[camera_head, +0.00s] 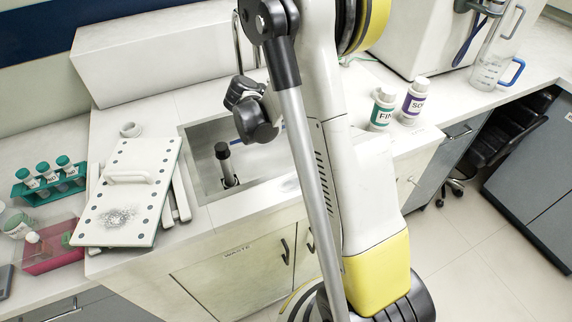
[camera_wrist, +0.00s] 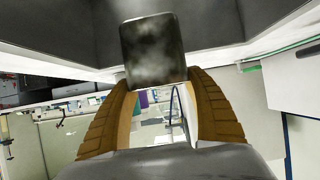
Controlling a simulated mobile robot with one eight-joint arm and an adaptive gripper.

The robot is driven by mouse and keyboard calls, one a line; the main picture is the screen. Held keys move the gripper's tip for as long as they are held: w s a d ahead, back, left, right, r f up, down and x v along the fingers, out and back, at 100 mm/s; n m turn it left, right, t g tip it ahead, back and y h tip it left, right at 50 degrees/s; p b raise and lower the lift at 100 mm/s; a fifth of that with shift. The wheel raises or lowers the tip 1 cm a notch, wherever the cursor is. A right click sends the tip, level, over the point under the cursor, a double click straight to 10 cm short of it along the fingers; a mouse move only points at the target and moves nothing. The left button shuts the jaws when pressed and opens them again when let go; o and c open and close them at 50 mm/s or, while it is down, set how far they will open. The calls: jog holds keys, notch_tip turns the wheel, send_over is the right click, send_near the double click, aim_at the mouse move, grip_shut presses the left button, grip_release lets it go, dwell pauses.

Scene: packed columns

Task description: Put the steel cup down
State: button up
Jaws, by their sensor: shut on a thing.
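In the wrist view the steel cup (camera_wrist: 155,48) shows as a dark, cloudy, reflective shape between the tips of the two brown ridged fingers. My gripper (camera_wrist: 158,86) is shut on it. The cup's mouth and base cannot be made out. In the head view I cannot make out the cup or the fingers. My arm fills the middle of that view and hides part of the counter and sink.
A sink (camera_head: 205,180) is set in the white counter. On the left are a perforated white board (camera_head: 125,190), a teal tube rack (camera_head: 50,187) and a pink tray (camera_head: 50,262). On the right stand two labelled bottles (camera_head: 382,108) (camera_head: 414,101) and a blue-handled jug (camera_head: 490,70).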

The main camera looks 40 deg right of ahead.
jog(key=f, duration=0.1)
jog(key=f+b, duration=0.1)
jog(key=shift+w+f, duration=0.2)
jog(key=shift+f, duration=0.15)
notch_tip(320, 180, down, 10)
jog(key=b, duration=0.5)
jog(key=shift+r, duration=0.1)
jog(key=o, duration=1.3)
